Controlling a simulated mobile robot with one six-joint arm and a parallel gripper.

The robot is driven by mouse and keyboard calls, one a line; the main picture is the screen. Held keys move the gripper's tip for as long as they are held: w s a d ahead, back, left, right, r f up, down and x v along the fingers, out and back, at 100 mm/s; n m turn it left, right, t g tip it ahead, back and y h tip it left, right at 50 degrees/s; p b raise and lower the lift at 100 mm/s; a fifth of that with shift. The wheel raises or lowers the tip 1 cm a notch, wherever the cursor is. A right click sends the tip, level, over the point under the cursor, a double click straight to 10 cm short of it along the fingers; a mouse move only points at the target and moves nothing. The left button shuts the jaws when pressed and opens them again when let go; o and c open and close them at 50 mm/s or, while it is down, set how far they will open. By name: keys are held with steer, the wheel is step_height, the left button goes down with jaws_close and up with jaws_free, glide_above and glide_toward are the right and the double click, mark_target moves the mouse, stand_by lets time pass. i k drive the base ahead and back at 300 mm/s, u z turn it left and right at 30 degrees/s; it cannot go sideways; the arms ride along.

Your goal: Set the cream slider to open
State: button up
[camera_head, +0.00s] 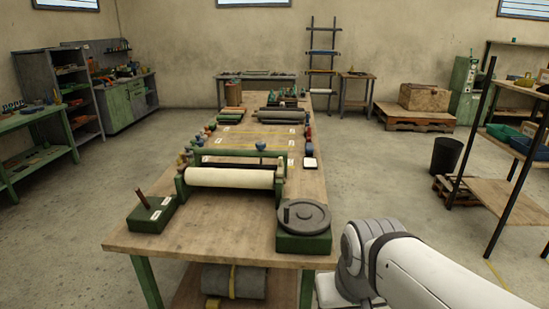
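No part is plainly a cream slider. The cream-coloured part that shows is a long roller (229,178), lying across the workbench (222,240) between green end stands. Just behind it, a green bar (240,154) runs crosswise with a blue knob (260,146) on it, right of its middle. I cannot tell whether any of these is the slider, or its setting. The white labels are too small to read. My white arm comes in at the lower right, beside the bench. My gripper is out of view.
A green box with a brown lever (144,201) stands at the bench's front left. A green box with a dark handwheel (303,216) stands at its front right, near my arm. Coloured knobs line both bench sides. A dark rack (495,190) stands at the right.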

mark_target(280, 172)
steer(key=i, duration=1.5)
steer(key=u, duration=0.05)
